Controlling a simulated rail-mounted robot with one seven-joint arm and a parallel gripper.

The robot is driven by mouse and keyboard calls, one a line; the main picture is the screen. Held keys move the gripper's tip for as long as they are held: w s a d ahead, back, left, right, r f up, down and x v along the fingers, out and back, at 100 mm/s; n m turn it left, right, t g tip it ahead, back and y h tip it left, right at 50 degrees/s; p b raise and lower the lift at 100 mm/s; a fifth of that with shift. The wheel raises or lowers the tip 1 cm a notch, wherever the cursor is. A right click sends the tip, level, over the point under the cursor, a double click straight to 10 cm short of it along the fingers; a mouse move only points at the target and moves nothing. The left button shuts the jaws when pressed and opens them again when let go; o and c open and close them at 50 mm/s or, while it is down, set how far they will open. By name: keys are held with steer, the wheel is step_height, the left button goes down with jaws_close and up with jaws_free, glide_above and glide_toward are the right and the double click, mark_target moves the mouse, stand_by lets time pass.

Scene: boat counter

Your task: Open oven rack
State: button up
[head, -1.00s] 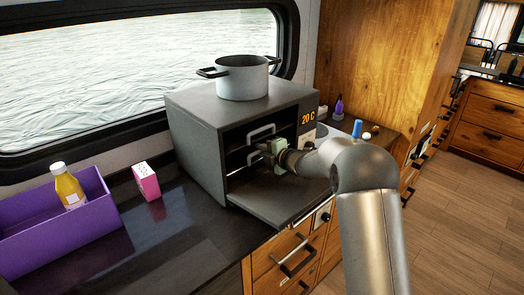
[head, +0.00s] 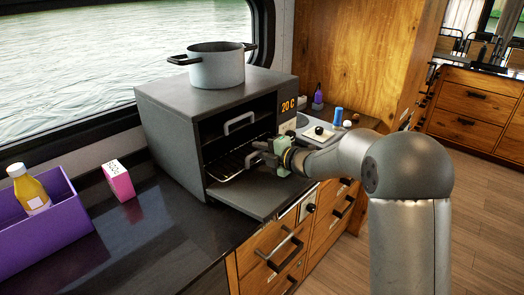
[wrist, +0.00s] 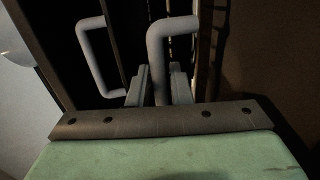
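The grey oven (head: 170,125) stands on the counter with its door (head: 250,200) folded down flat. Inside are two wire racks with grey loop handles. The upper rack handle (head: 240,122) is free. The lower rack (head: 232,160) sits partly forward, and its handle (head: 228,178) is at the oven mouth. My gripper (head: 257,150) reaches in above the door from the right. In the wrist view its fingers (wrist: 160,85) are close together with the bar of one handle (wrist: 158,60) between them; the other handle (wrist: 90,60) is beside them, untouched.
A grey pot (head: 216,66) stands on the oven. A purple bin (head: 50,228) with a yellow bottle (head: 30,190) and a pink box (head: 119,180) are left on the counter. Drawers with handles (head: 278,250) are below the door. Small items (head: 338,117) stand right of the oven.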

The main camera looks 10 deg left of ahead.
steer(key=b+v, duration=0.3)
steer(key=v, duration=1.4)
steer(key=shift+s+d, duration=0.1)
steer(key=shift+d, duration=0.1)
